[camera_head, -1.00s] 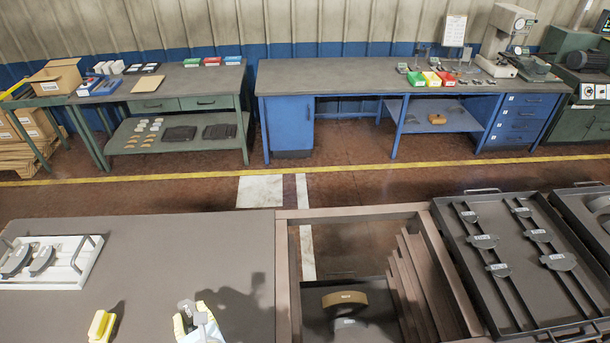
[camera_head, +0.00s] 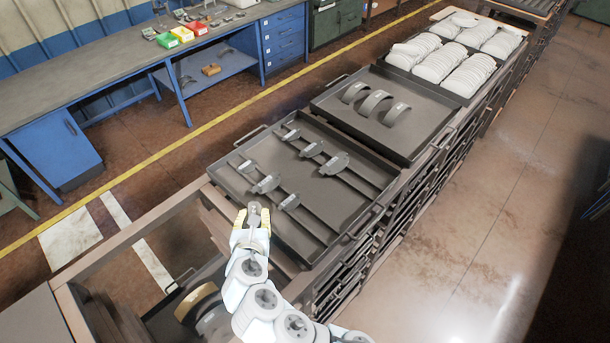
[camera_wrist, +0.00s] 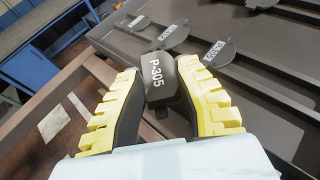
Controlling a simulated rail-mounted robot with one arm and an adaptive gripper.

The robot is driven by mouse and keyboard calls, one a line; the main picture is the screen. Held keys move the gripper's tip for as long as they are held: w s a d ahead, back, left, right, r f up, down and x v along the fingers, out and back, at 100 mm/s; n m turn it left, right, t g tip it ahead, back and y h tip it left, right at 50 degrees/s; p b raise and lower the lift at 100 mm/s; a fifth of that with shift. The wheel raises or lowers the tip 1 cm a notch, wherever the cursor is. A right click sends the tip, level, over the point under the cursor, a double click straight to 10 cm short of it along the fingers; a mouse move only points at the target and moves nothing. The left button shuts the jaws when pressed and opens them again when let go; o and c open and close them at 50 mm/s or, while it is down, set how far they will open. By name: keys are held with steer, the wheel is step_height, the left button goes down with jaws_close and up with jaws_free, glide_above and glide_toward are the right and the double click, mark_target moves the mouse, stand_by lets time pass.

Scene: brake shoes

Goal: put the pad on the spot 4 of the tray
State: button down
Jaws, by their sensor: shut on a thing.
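In the wrist view the pad sits between the two yellow-ribbed fingers, label facing the camera. In the head view the gripper is at the near left edge of the dark tray (camera_head: 342,200), which also fills the upper right of the wrist view (camera_wrist: 235,92). Several labelled rounded grey pieces stand in the tray along thin rails, such as one piece (camera_head: 334,163) at right and another (camera_head: 266,184) at left. Spot numbers are not legible.
A second dark tray (camera_head: 425,130) behind holds curved grey shoes. Beyond it, a tray holds many pale pads (camera_head: 465,75). An open brown frame (camera_head: 185,200) with a bin holding curved shoes (camera_head: 197,300) lies left of my arm. A blue workbench (camera_head: 55,150) stands at back left.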

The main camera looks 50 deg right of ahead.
steer(key=s+d+r+m+g+h, duration=0.25)
steer(key=s+d+m+g, duration=0.3)
steer(key=s+d, duration=0.4)
steer(key=s+d+r+m+g+h, duration=0.1)
steer(key=s+d+r+m+g, duration=0.4)
steer(key=s+d, duration=0.5)
steer(key=g+b, duration=0.1)
steer(key=b, duration=0.8)
glide_above(357, 180)
steer(key=s+a, duration=0.3)
steer(key=a, duration=0.1)
steer(key=shift+n, duration=0.25)
steer(key=f, duration=0.8)
steer(key=shift+w+a+f, duration=0.15)
steer(key=shift+w, duration=0.05)
steer(key=shift+w+d+f, duration=0.35)
steer(key=shift+d+f, duration=0.05)
steer(key=shift+f, duration=0.2)
steer(key=shift+w+d+f, duration=0.3)
steer(key=shift+d+f, duration=0.1)
steer(key=shift+f, duration=0.15)
step_height(357, 180, down, 2)
steer(key=shift+s+f+p, duration=0.15)
steer(key=shift+f+p, duration=0.1)
steer(key=shift+p, duration=0.25)
steer(key=shift+f, duration=0.2)
steer(key=shift+f, duration=0.1)
